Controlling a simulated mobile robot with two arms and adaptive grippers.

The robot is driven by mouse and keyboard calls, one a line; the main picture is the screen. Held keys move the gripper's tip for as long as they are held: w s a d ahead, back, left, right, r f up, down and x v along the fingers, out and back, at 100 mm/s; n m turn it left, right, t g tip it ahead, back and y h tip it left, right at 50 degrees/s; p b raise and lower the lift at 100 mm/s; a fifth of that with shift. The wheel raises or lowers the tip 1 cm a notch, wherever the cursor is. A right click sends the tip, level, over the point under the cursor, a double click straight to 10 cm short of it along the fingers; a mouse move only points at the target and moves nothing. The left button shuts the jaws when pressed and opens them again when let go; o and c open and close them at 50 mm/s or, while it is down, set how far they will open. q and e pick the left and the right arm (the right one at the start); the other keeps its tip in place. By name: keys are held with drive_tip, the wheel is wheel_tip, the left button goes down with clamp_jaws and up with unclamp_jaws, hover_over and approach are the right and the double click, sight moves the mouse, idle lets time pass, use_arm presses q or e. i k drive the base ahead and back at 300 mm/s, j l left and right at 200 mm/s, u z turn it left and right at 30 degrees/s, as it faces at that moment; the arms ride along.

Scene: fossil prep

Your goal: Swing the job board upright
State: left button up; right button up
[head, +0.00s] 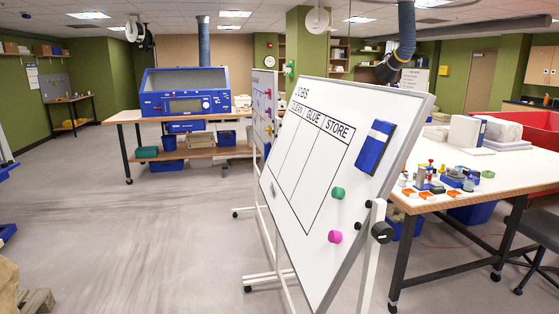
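The job board (290,188) is a white panel in a grey frame, in the middle right of the head view. It reads JOBS, with columns CLEAN, GLUE and STORE. It is tilted in its wheeled white stand (372,255), not upright. A black knob (382,232) sits at the board's right side on the stand post. A blue eraser-like block (376,146), a green magnet (338,193) and a magenta magnet (335,237) are on its face. Neither of my grippers shows in the head view.
A second board (264,105) with coloured magnets stands just behind. A white worktable (470,178) with small parts is at right, with a dark stool (535,225) near it. A blue cabinet (186,92) stands on a bench at the back. The floor (130,235) at left is mostly clear.

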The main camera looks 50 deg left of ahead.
sight(326, 124)
drive_tip(key=u, duration=1.3)
